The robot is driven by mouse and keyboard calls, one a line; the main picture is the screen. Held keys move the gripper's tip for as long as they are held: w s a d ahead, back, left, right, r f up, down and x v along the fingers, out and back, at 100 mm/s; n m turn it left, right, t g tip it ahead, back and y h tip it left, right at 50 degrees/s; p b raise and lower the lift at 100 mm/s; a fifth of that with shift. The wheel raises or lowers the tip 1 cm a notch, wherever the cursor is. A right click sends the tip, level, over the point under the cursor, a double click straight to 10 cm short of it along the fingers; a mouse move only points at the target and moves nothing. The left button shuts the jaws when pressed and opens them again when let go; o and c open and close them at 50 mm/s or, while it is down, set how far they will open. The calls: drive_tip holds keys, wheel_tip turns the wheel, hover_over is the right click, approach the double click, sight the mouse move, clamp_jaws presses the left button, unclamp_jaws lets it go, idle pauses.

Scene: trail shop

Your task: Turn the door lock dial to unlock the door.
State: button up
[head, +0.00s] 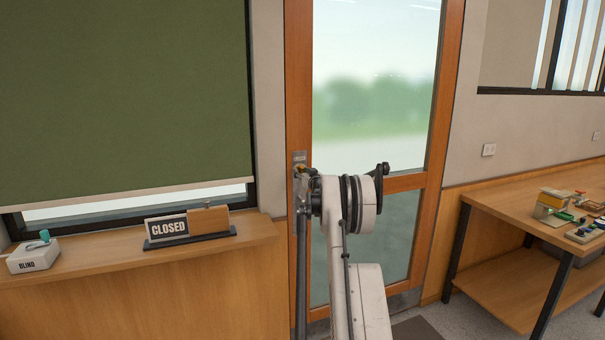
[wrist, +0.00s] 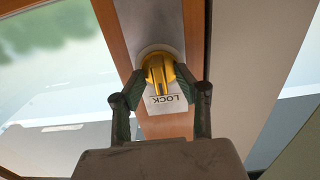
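The door lock dial (wrist: 158,74) is a yellow knob with a raised ridge, set on a grey plate on the wooden door frame. In the wrist view its ridge runs up and down and lines up with a white label reading LOCK (wrist: 168,103), which appears upside down. My gripper (wrist: 160,72) has a dark finger on each side of the dial, with the tips close to its edges. Whether they press on it is not clear. In the head view my arm hides most of the dial, and my gripper (head: 301,172) is at the lock plate (head: 299,157).
The glass door (head: 375,90) has an orange wooden frame. A CLOSED sign (head: 168,227) and a white BLIND box (head: 33,258) stand on the ledge at left, below a green blind (head: 120,95). A wooden table (head: 520,208) with small items stands at right.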

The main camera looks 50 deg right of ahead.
clamp_jaws()
drive_tip(key=shift+m+b, duration=0.4)
drive_tip(key=shift+f+m+b, duration=0.15)
drive_tip(key=shift+m+b, duration=0.7)
drive_tip(key=shift+m, duration=0.15)
drive_tip(key=m+b, duration=0.4)
drive_tip(key=m, duration=0.5)
drive_tip(key=shift+s+d, duration=0.1)
drive_tip(key=shift+d, duration=0.05)
drive_tip(key=m+b, duration=0.1)
drive_tip(key=m, duration=0.5)
drive_tip(key=shift+b, duration=0.3)
